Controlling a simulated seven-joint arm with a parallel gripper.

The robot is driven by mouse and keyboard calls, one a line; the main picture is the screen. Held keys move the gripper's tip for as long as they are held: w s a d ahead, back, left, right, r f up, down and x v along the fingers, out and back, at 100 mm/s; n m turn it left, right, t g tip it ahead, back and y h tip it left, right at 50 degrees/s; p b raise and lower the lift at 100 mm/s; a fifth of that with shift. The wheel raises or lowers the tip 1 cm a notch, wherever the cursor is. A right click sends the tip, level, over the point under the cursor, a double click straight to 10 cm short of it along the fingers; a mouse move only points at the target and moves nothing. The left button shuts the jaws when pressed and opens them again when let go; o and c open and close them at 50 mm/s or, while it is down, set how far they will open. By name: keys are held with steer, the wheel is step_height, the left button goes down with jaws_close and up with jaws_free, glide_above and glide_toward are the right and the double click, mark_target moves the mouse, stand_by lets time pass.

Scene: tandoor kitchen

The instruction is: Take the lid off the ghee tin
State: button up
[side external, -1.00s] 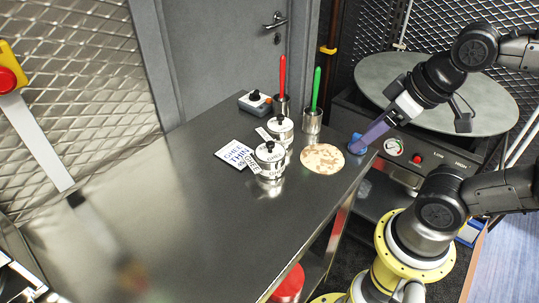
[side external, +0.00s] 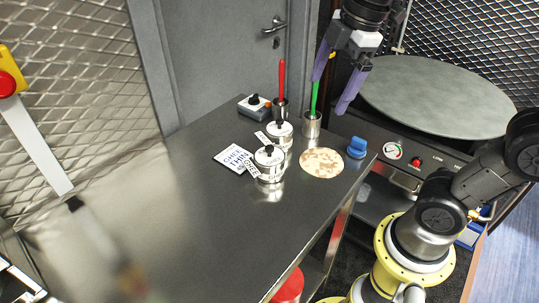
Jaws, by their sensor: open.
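Two metal tins with lids and black knobs stand on the steel table. The nearer tin (side external: 270,173) has a white tag (side external: 252,166) beside it, with lettering that seems to read ghee. The farther tin (side external: 286,141) stands just behind it with another small tag (side external: 262,137); its lettering is too small to read. Both lids are on: the near lid (side external: 261,157) and the far lid (side external: 286,130). My gripper (side external: 332,89) has purple fingers, is open and empty, and hangs above the table's back right, up and right of both tins.
A card with "GHEE" and "THIN" lettering (side external: 229,158) lies left of the tins. A flatbread (side external: 321,164) lies to their right, with a blue object (side external: 357,147) at the table corner. Cups with a red (side external: 281,79) and a green handle (side external: 314,97) stand behind. The table's front left is clear.

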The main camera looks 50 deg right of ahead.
mark_target(270, 146)
steer(key=w+a+f+n+g, duration=0.3)
steer(key=w+f+n, duration=0.15)
steer(key=w, duration=0.65)
steer(key=shift+m, duration=0.45)
steer(key=f, duration=1.4)
steer(key=shift+w+a, duration=0.1)
steer(key=shift+a, duration=0.15)
steer(key=c, duration=1)
